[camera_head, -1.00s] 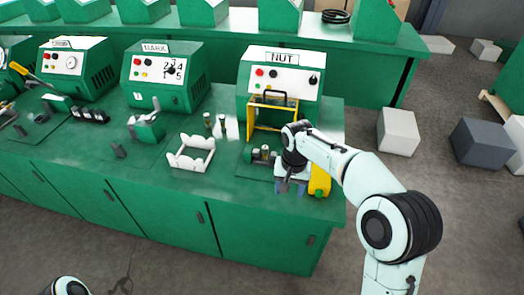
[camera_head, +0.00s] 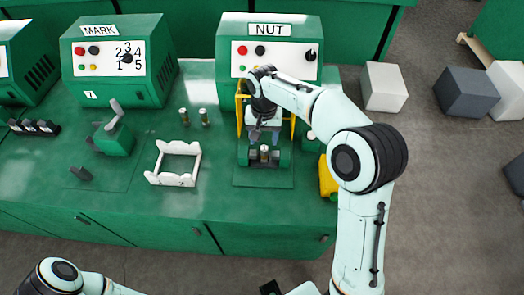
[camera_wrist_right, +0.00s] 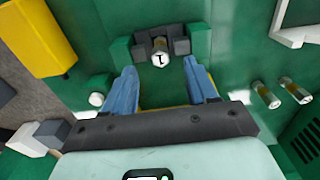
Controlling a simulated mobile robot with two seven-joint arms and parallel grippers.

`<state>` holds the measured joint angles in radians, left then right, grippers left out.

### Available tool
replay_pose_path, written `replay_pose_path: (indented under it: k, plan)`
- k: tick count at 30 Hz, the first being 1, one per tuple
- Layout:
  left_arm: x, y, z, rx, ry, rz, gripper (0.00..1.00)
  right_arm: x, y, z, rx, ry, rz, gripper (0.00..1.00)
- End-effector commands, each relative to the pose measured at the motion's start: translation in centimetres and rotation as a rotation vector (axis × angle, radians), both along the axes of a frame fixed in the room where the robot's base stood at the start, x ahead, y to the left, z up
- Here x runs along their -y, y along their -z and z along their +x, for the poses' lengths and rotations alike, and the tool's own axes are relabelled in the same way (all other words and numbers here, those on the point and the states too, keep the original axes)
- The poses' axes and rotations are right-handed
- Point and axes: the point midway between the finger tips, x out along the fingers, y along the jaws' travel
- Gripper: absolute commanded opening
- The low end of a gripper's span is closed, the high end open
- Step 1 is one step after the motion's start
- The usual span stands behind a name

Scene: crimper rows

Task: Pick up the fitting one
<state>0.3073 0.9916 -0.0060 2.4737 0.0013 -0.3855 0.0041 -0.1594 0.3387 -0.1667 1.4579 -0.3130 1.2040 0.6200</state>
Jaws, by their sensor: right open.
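A small metallic fitting (camera_head: 264,154) stands in the dark jaws of a green fixture before the NUT machine (camera_head: 268,55). In the right wrist view this fitting (camera_wrist_right: 160,57) shows a pale end with a dark mark. My right gripper (camera_head: 263,137) is open and empty just behind it; in the wrist view its blue fingers (camera_wrist_right: 160,68) are spread to either side, apart from it. My left gripper is out of view; only part of that arm shows.
A white open rack (camera_head: 175,163) lies on the bench. A yellow block (camera_head: 327,177) stands right of the fixture and yellow frame parts (camera_head: 240,110) flank my gripper. The MARK machine (camera_head: 117,60) and a green lever press (camera_head: 114,140) are at left. Bench room around the rack is free.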

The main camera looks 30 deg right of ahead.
Motion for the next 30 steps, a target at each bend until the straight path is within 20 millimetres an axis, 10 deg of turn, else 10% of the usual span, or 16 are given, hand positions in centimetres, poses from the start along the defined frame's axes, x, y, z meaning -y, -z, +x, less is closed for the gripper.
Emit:
replay_pose_path:
  k: [21, 30]
  plan:
    - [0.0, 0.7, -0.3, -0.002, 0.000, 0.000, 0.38, 0.6, 9.1, 0.6, -0.002, 0.001, 0.000, 0.57]
    - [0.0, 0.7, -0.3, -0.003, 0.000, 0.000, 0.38, 0.6, 9.6, 0.7, 0.000, 0.000, 0.000, 0.57]
